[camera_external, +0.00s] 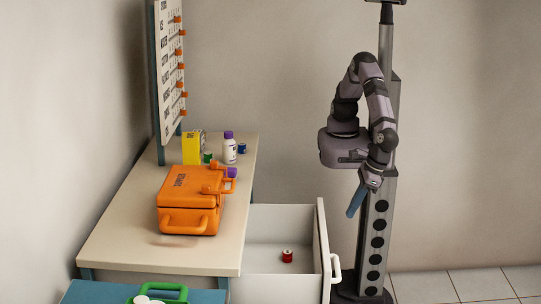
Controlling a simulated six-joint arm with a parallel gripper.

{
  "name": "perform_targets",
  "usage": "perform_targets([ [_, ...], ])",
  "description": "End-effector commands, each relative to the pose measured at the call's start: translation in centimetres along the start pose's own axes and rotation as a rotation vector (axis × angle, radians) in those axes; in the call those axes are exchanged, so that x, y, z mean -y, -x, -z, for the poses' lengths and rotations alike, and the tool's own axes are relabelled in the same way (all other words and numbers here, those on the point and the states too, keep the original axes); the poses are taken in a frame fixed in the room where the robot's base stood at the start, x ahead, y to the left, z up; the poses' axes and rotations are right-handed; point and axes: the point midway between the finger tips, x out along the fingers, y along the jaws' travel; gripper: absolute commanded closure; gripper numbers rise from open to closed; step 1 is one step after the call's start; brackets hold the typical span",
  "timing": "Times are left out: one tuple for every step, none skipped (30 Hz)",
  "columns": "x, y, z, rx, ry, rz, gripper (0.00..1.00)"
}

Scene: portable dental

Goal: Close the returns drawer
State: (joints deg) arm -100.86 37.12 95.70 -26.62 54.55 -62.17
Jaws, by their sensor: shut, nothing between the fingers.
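A pale drawer (322,243) stands pulled out from the right side of the bench, and its inside is visible. A white handle (336,270) is on the outer face of its front panel. A small red item (287,256) lies on the drawer floor. No label on the drawer can be read from here. My gripper (353,210) has blue fingers and hangs pointing down, shut and empty. In the picture it is right of the drawer front and higher than the handle, apart from both.
The bench top (130,235) holds an orange case (190,203), a yellow box (192,148), a white bottle (229,150) with a purple cap and small items. A board (168,75) stands behind. A blue surface with a green-handled thing (160,296) is at the front. Bare floor shows at right.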

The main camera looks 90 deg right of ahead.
Motion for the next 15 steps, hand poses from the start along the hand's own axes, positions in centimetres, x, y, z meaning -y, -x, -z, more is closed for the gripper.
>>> perform_targets([
  [0.1, -1.0, -0.1, 0.001, 0.001, 0.005, 1.0],
  [0.2, -1.6, -0.1, 0.001, 0.001, 0.006, 1.0],
  [0.2, -2.3, 0.0, 0.001, 0.0, 0.006, 1.0],
  [0.2, -2.9, 0.0, 0.001, 0.0, 0.007, 1.0],
  [0.2, -3.4, -0.1, 0.001, 0.0, 0.006, 1.0],
  [0.2, -4.2, -0.1, 0.001, 0.0, 0.006, 1.0],
  [0.2, -4.7, -0.1, 0.001, 0.0, 0.006, 1.0],
  [0.1, -5.2, -0.1, 0.0, 0.0, 0.005, 1.0],
  [0.2, -5.9, -0.1, 0.001, 0.0, 0.006, 1.0],
  [0.1, -6.4, -0.1, 0.0, 0.0, 0.005, 1.0],
  [0.1, -6.8, 0.0, 0.0, 0.0, 0.004, 1.0],
  [0.1, -6.7, -0.9, 0.0, -0.005, 0.003, 1.0],
  [0.1, -6.8, -1.4, 0.0, -0.005, 0.002, 1.0],
  [0.1, -7.0, -1.7, -0.001, -0.004, 0.002, 1.0],
  [0.1, -7.2, -2.1, -0.001, -0.004, 0.002, 1.0],
])
